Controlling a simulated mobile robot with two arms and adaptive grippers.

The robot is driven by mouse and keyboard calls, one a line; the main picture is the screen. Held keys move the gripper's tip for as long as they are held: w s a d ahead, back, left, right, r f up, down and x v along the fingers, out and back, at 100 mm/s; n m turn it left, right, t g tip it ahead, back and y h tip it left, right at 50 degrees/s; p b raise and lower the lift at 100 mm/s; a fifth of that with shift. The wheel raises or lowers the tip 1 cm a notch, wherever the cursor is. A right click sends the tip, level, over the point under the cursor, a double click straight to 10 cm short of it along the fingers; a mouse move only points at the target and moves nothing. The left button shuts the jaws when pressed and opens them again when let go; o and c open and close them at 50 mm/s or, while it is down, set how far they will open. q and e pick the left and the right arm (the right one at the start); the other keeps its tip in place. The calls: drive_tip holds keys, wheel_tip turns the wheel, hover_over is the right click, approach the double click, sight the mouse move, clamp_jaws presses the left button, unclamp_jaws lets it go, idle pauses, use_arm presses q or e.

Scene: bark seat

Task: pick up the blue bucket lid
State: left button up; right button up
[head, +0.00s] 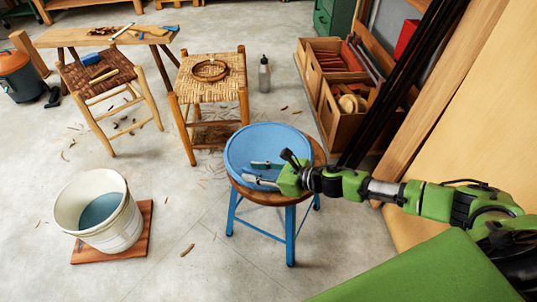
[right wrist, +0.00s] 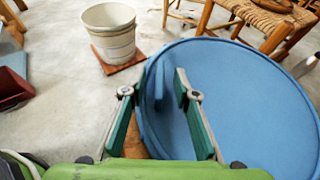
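The blue bucket lid (head: 268,139) is a wide round disc with a low rim. It lies on a round wooden stool (head: 289,198) with blue legs and overhangs the seat at the left. In the right wrist view the lid (right wrist: 245,95) fills the right half. My right gripper (head: 251,173) is over the lid's near left part in the head view. In the right wrist view its fingers (right wrist: 165,72) are apart with nothing gripped between them. One finger is by the lid's edge, the other over its face; contact cannot be told. My left gripper is out of view.
A white bucket (head: 122,228) with something blue inside stands on a brown board at the lower left. Woven stools (head: 212,88), a bench and wooden crates (head: 342,118) stand behind. A bottle (head: 264,74) stands at the back. Boards lean at the right.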

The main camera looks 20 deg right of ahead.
clamp_jaws()
drive_tip(key=shift+r, duration=0.1)
